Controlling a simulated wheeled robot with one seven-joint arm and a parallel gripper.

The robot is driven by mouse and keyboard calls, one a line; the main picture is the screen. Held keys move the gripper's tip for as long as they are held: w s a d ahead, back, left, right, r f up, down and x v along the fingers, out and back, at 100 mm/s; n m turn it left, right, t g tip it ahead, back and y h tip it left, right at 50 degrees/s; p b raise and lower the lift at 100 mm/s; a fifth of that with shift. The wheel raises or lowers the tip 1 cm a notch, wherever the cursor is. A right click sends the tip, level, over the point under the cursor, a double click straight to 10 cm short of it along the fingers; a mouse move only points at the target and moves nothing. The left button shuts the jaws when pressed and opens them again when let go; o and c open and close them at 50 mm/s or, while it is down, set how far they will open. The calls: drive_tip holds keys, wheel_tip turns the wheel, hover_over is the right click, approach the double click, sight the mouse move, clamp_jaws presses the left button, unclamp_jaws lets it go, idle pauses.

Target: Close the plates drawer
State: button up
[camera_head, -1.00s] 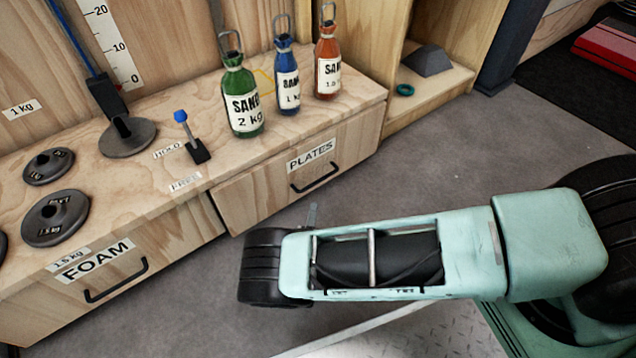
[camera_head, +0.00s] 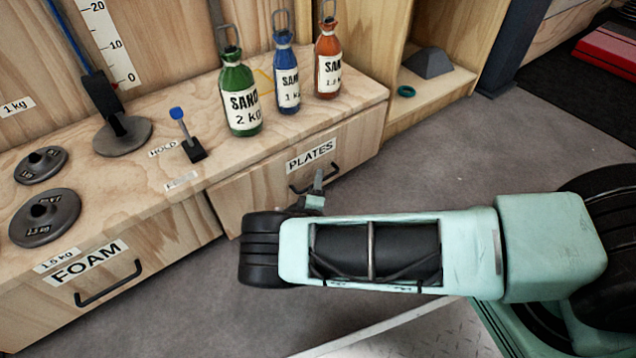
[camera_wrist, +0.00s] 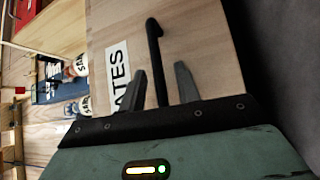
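The plates drawer (camera_head: 270,190) is a wooden front with a "PLATES" label and a black bar handle (camera_head: 318,182), under the bench's right part. Its front looks close to the bench edge; I cannot tell how far it stands out. My gripper (camera_head: 318,184) is mostly hidden behind my arm in the head view, with a fingertip showing at the handle. In the wrist view my gripper (camera_wrist: 159,70) is open, with its two fingers apart on either side of the dark handle (camera_wrist: 154,50). The label (camera_wrist: 118,75) lies left of the fingers. I cannot tell whether they touch the handle.
Green (camera_head: 240,100), blue (camera_head: 287,85) and orange (camera_head: 327,70) sand bottles stand on the bench above the drawer. A small blue-topped lever (camera_head: 185,135) stands beside them. The foam drawer (camera_head: 165,245) is to the left. Grey floor (camera_head: 450,150) is clear to the right.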

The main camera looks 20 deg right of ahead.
sight(310, 176)
clamp_jaws()
drive_tip(key=shift+w+a+f+b, duration=0.15)
drive_tip(key=shift+w+a+b, duration=0.1)
drive_tip(key=shift+w+b, duration=0.4)
drive_tip(key=shift+w+a+f+b, duration=0.1)
drive_tip(key=shift+w+a+b, duration=0.1)
drive_tip(key=shift+w+b, duration=0.4)
drive_tip(key=shift+w+a, duration=0.1)
drive_tip(key=shift+w, duration=0.25)
drive_tip(key=shift+w+a+r, duration=0.1)
drive_tip(key=shift+w+r, duration=0.05)
drive_tip(key=shift+r, duration=0.1)
unclamp_jaws()
drive_tip(key=p+v, duration=0.5)
drive_tip(key=v, duration=1.2)
drive_tip(key=shift+s, duration=0.25)
drive_tip(key=shift+r, duration=0.15)
